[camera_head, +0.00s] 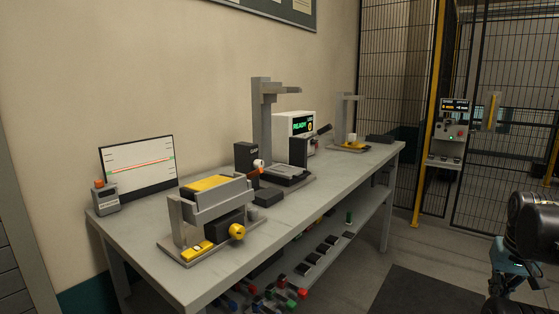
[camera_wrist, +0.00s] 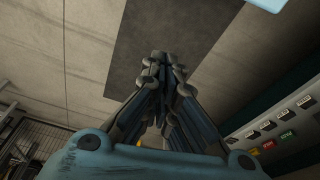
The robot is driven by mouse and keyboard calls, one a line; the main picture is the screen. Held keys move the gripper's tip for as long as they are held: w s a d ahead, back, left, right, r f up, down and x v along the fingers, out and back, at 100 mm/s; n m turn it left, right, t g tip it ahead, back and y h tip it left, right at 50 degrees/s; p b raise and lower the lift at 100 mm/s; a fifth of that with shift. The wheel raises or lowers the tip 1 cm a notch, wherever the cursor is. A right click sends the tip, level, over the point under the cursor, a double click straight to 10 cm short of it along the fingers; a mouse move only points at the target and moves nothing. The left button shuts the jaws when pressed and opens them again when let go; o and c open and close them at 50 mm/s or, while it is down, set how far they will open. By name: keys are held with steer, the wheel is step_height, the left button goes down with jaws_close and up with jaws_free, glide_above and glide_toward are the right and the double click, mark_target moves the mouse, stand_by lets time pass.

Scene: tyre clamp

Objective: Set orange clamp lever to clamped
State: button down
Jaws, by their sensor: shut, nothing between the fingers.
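A small orange lever (camera_head: 255,171) shows in the head view on the middle fixture of the workbench, beside a black block (camera_head: 245,157) and a white round part (camera_head: 258,163). It is too small to tell its exact position or whether it is clamped. My gripper (camera_wrist: 164,62) shows in the wrist view with its fingers together and nothing between them. It points at the floor and is well away from the lever. In the head view part of my arm is at the lower right, apart from the bench.
The grey workbench (camera_head: 168,281) also carries a front fixture with a yellow top (camera_head: 208,183), a monitor (camera_head: 138,168), a green READY display (camera_head: 300,125) and a far stand (camera_head: 338,118). Several coloured items lie on the lower shelf. A dark mat (camera_head: 405,292) covers open floor. Mesh fencing stands behind.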

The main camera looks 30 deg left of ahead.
steer(key=w+a+r+n+y, duration=0.1)
steer(key=w+a+r+n, duration=0.3)
steer(key=a+r, duration=0.65)
steer(key=w+a+r+n, duration=0.3)
steer(key=w+a+r, duration=0.4)
steer(key=a+r, duration=0.4)
steer(key=s+a+r+n+y, duration=0.1)
steer(key=s+a+r+n, duration=0.1)
steer(key=a+r, duration=0.5)
steer(key=s+a+r+n, duration=0.15)
steer(key=a+r, duration=0.25)
steer(key=a, duration=0.7)
step_height(320, 180, up, 9)
steer(key=n+g+y, duration=0.1)
steer(key=n+g, duration=0.1)
steer(key=n, duration=0.3)
glide_above(253, 175)
steer(key=x, duration=0.6)
steer(key=w+x, duration=0.1)
steer(key=x, duration=0.2)
steer(key=shift+a+f, duration=0.15)
steer(key=shift+f, duration=0.1)
steer(key=shift+d+f, duration=0.6)
steer(key=shift+f, duration=0.4)
steer(key=shift+s+d+f, duration=0.1)
steer(key=shift+d+f, duration=0.3)
steer(key=shift+f, duration=0.35)
